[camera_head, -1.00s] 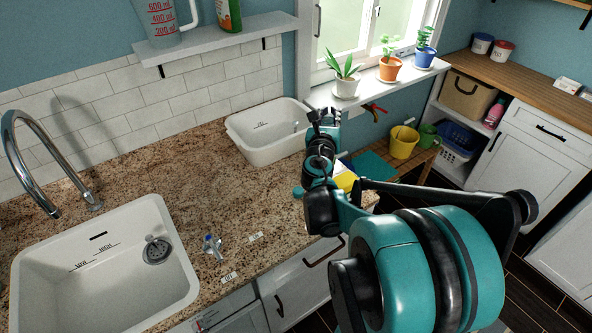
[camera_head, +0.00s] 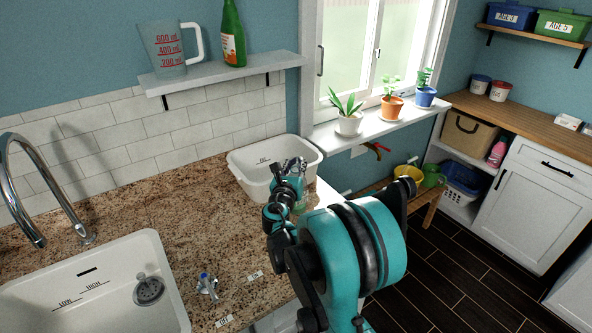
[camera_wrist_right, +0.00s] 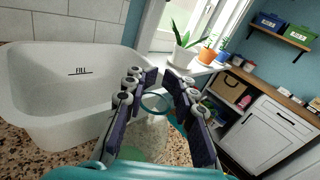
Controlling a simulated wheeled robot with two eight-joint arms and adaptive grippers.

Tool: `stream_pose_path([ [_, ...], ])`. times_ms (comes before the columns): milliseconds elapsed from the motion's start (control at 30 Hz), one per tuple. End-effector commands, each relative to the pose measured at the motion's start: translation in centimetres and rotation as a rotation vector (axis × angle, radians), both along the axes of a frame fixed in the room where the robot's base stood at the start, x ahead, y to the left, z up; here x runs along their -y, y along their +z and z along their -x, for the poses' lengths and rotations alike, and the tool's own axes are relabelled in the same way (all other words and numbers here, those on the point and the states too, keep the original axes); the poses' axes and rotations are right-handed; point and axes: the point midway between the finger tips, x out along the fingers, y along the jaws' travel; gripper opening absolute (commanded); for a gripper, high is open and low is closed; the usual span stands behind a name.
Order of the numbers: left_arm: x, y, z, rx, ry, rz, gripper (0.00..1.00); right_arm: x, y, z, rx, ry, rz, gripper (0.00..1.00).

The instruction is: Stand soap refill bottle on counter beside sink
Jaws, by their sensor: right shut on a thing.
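My right gripper (camera_head: 291,170) is in front of the white tub at the counter's right end. It is shut on a clear, greenish object, which I take to be the soap refill bottle (camera_head: 301,203). In the right wrist view, the gripper (camera_wrist_right: 162,84) has the bottle (camera_wrist_right: 151,132) between its fingers, with a teal ring near its top. The fingers and wrist hide much of it, and I cannot tell whether its base touches anything. The brown speckled counter (camera_head: 165,205) runs beside the white sink (camera_head: 160,255) at lower left. My left gripper is not in view.
The white tub (camera_head: 244,165) stands at the back right of the counter. A small blue-topped tap (camera_head: 207,286) stands right of the sink. A shelf (camera_head: 215,75) above holds a jug (camera_head: 165,52) and a green bottle (camera_head: 233,35). The middle counter is clear.

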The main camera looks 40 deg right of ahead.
Motion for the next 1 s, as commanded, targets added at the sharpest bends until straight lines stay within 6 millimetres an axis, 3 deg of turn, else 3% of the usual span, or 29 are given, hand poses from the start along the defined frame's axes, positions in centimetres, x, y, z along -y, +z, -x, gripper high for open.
stream_pose_path([
  [33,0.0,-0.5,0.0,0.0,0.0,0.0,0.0,0.0,-0.8,0.0,0.0,0.0,0.0,0.0],
  [400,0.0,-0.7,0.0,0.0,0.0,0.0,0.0,0.0,-1.1,0.0,0.0,0.0,0.0,0.0],
  [433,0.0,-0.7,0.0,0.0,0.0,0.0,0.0,0.0,-1.0,0.0,0.0,0.0,0.0,0.28],
  [500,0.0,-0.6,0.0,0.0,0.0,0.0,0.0,0.0,-1.0,0.0,0.0,0.0,0.0,0.46],
  [900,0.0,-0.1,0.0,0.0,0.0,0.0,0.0,-0.1,-0.4,0.1,0.0,0.001,0.0,0.47],
  [1000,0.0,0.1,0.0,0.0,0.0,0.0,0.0,-1.4,-0.5,0.9,0.0,0.004,0.0,0.47],
])
